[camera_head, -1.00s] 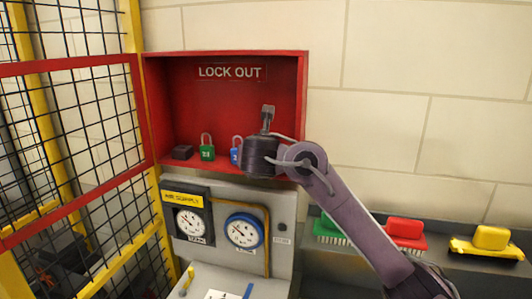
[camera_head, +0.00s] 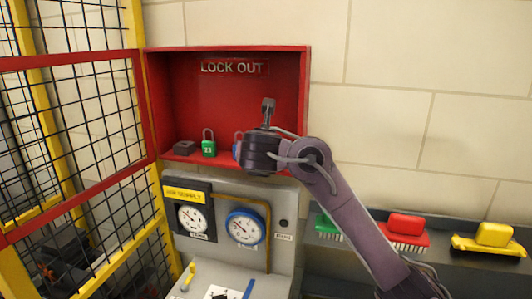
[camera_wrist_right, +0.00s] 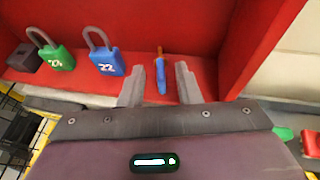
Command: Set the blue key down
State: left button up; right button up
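The blue key (camera_wrist_right: 161,80), with a small orange-brown upper part, shows in the right wrist view against the floor and back of the red lock-out box (camera_head: 228,112). My right gripper (camera_wrist_right: 160,82) is open; its two grey fingers stand apart with the key between them in the picture, with a visible gap on each side. In the head view my right gripper (camera_head: 260,154) is in front of the box's right half and hides the key. Its fingertips are hidden there too. My left gripper is not in view.
A green padlock (camera_head: 208,147) and a dark block (camera_head: 183,147) sit on the box floor. A blue padlock (camera_wrist_right: 106,60) stands left of the key. Below are gauges (camera_head: 245,228) on a grey panel. Brushes (camera_head: 405,230) lie on a shelf at right; a mesh fence (camera_head: 70,130) is at left.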

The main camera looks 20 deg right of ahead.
jog(key=v, duration=1)
jog(key=shift+b, duration=0.45)
jog(key=shift+s, duration=0.1)
jog(key=shift+f, duration=0.15)
